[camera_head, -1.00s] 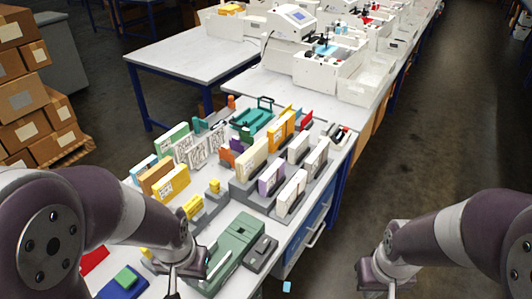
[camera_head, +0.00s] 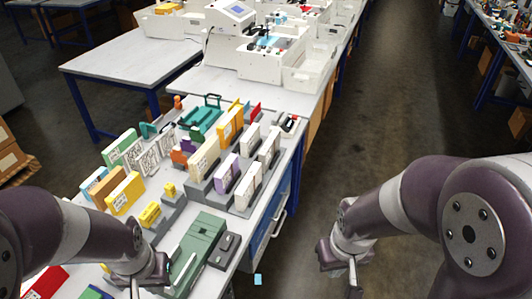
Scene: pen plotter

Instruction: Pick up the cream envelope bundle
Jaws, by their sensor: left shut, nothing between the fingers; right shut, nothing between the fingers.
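The cream envelope bundle (camera_head: 205,157) stands upright as a cream block on the bench, in a grey holder, left of a purple-and-white bundle and in front of a yellow one. My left gripper (camera_head: 136,289) is shut and empty at the bench's near side, left of a green device and well short of the bundle. My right gripper (camera_head: 353,276) is shut and empty over the floor, right of the bench and apart from everything on it. The bundle's lower part is partly hidden by its holder.
White bundles (camera_head: 249,186) stand close on the right, with the purple-and-white bundle (camera_head: 226,174). Yellow blocks (camera_head: 124,194) stand left. The green device (camera_head: 200,240) lies in front. White machines (camera_head: 270,50) stand behind.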

